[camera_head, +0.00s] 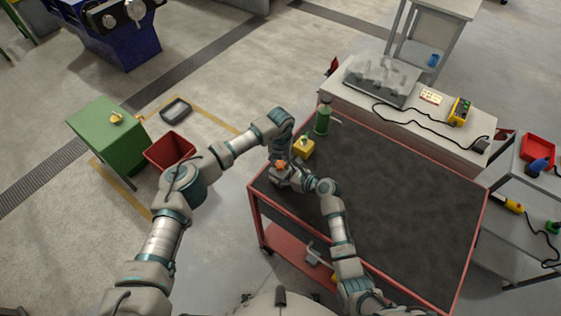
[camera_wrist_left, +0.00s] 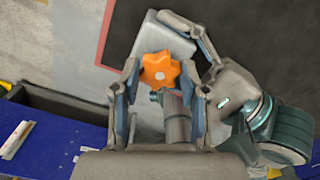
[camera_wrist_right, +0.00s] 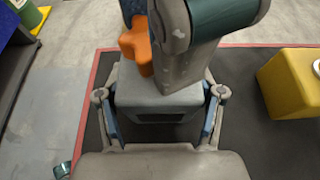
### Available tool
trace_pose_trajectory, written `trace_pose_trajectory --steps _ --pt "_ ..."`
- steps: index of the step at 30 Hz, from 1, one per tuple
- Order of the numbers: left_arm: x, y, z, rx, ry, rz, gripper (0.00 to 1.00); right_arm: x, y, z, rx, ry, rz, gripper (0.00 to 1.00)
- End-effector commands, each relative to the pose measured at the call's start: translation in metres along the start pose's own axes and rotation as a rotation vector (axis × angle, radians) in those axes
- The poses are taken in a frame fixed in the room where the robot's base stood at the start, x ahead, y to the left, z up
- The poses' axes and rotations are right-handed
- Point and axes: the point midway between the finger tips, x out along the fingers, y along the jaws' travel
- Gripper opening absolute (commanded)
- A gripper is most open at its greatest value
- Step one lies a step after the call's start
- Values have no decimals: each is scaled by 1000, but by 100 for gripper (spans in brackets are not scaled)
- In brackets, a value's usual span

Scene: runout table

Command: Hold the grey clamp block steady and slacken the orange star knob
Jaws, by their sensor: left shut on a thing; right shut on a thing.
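The orange star knob (camera_head: 280,163) sits at the grey clamp block (camera_head: 281,175), near the left corner of the dark table top. In the left wrist view, the orange star knob (camera_wrist_left: 160,70) lies between the fingers of my left gripper (camera_wrist_left: 160,76), which is shut on it. The grey block (camera_wrist_left: 163,38) shows behind the knob. In the right wrist view, my right gripper (camera_wrist_right: 161,97) is shut on the grey clamp block (camera_wrist_right: 158,98), one finger on each side. The orange knob (camera_wrist_right: 137,46) is partly hidden there by my left gripper.
A yellow block (camera_head: 303,147) and a green bottle (camera_head: 323,121) stand on the dark table top (camera_head: 400,205) close to the grippers. The rest of the top is clear. A red bin (camera_head: 169,150) and a green cabinet (camera_head: 108,138) stand on the floor at left.

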Motion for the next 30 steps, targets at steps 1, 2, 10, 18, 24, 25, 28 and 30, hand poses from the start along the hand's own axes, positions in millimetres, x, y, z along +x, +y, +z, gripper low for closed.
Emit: trace_pose_trajectory --steps 1,2,10,18,24,25,28,30 --pt "0 2 2 -32 -8 1 9 2 4 0 0 0 11 4" --pt "0 2 2 -48 -8 1 9 2 4 0 0 0 11 4" --pt "0 1 2 -154 -7 0 9 2 5 0 0 -1 11 4" --pt "0 1 2 -184 -7 0 9 2 5 0 1 -1 11 4" --pt "0 1 2 -184 -7 -1 9 2 5 0 1 0 11 4" --pt "0 1 2 -184 -7 -1 9 2 5 0 1 0 11 4" --pt "0 1 2 -183 -6 -1 49 2 5 0 1 0 11 4" --pt "0 1 1 -183 -6 0 66 2 4 0 1 -1 10 4"
